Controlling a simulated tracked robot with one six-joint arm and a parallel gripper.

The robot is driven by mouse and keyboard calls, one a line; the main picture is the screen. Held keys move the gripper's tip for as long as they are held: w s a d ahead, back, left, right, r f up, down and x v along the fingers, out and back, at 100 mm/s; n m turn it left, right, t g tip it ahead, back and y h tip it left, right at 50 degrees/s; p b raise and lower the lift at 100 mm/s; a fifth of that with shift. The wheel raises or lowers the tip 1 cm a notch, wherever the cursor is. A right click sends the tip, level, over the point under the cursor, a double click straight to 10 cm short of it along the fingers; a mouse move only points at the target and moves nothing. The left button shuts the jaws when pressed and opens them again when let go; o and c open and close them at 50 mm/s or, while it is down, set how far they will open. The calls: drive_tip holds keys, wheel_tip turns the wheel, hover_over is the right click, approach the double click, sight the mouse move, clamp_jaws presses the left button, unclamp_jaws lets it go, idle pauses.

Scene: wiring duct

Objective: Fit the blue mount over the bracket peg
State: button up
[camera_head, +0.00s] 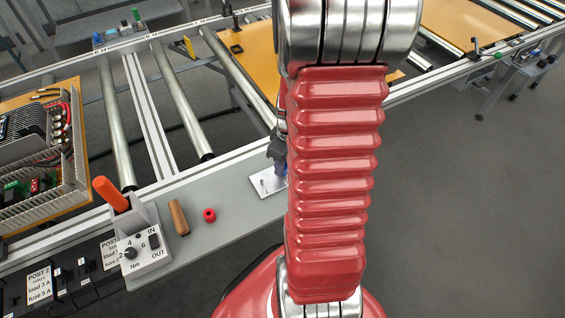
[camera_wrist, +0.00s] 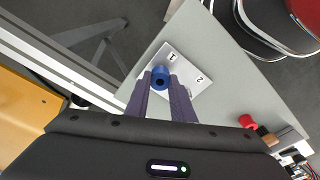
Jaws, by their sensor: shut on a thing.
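The blue mount (camera_wrist: 159,72) is a short round piece with a dark hole, held between the two fingertips of my gripper (camera_wrist: 160,80) in the wrist view. My gripper is shut on it, over a pale metal plate (camera_wrist: 196,92) marked 1 and 2. In the head view the mount (camera_head: 280,168) is mostly hidden behind my red arm, at the right part of the plate (camera_head: 268,189). A thin upright peg (camera_head: 263,183) shows on the plate's left part there. I cannot tell whether the mount touches the plate or sits over another peg.
The plate lies on a grey shelf (camera_head: 240,212). Left along it are a red ring (camera_head: 209,215), a brown wooden handle (camera_head: 179,217) and a grey control box (camera_head: 146,250) with an orange-handled tool (camera_head: 110,194). A roller conveyor (camera_head: 184,103) runs behind. The shelf is clear between ring and plate.

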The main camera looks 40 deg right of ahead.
drive_tip(key=shift+f, duration=0.6)
drive_tip(key=o, duration=1.1)
drive_tip(key=shift+r, duration=0.1)
drive_tip(key=r, duration=0.4)
drive_tip(key=s+r, duration=0.1)
drive_tip(key=r, duration=0.8)
drive_tip(key=shift+s+d+r, duration=0.2)
drive_tip(key=shift+s, duration=0.15)
